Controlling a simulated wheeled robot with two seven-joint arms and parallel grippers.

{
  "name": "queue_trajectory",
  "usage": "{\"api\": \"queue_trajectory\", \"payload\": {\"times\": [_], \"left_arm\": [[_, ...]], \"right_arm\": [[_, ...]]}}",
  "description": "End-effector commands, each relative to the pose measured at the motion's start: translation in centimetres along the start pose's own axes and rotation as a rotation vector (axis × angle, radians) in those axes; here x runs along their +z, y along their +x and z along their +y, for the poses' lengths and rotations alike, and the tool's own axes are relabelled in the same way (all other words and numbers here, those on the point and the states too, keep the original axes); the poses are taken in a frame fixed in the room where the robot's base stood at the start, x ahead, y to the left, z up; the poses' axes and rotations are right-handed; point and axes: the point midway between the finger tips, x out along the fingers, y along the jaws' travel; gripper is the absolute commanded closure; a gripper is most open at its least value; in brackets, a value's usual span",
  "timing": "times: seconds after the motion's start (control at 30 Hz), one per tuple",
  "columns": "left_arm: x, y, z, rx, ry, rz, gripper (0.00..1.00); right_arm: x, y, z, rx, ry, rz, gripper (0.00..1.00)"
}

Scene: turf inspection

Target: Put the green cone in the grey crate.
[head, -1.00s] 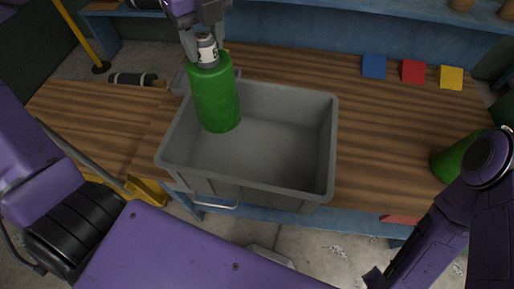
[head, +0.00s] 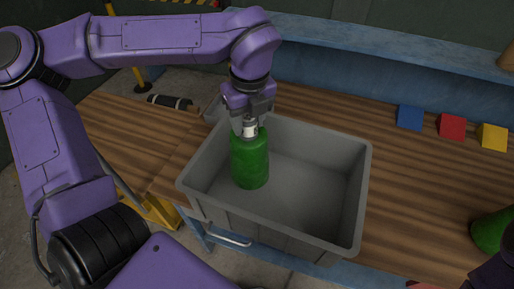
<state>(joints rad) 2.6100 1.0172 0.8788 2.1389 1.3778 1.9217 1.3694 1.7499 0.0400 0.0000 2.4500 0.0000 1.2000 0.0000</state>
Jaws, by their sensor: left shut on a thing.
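My left gripper (head: 250,122) is shut on the neck of a green bottle-shaped thing (head: 250,160), which has a pale labelled neck and a rounded body. It hangs upright inside the left part of the grey crate (head: 360,190). I cannot tell whether its base touches the crate floor. Another green thing (head: 492,232) is at the right edge, cut off by the frame and partly behind my right arm, so its full shape does not show. My right gripper is out of view.
The crate stands on a wooden bench (head: 410,215). Blue (head: 410,118), red (head: 451,127) and yellow (head: 491,137) blocks sit at the back right. A dark cylinder-shaped tool (head: 170,102) lies at the left.

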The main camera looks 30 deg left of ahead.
Motion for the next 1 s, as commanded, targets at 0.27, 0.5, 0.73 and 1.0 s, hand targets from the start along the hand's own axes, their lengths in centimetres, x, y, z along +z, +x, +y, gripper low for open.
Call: {"api": "queue_trajectory", "payload": {"times": [0.27, 0.5, 0.73, 1.0], "left_arm": [[-0.5, 3.8, 0.0, 0.001, 0.001, 0.001, 1.0], [-0.6, 4.9, -0.1, -0.003, -0.001, -0.001, 1.0], [-0.6, 5.3, 0.0, -0.001, 0.0, 0.0, 0.49], [-0.6, 5.2, 0.0, 0.0, 0.0, 0.0, 0.3]], "right_arm": [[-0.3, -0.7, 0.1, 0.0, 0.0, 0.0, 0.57], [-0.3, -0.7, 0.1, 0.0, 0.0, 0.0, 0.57], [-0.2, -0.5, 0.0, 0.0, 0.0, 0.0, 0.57], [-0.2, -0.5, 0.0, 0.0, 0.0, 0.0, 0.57]]}}
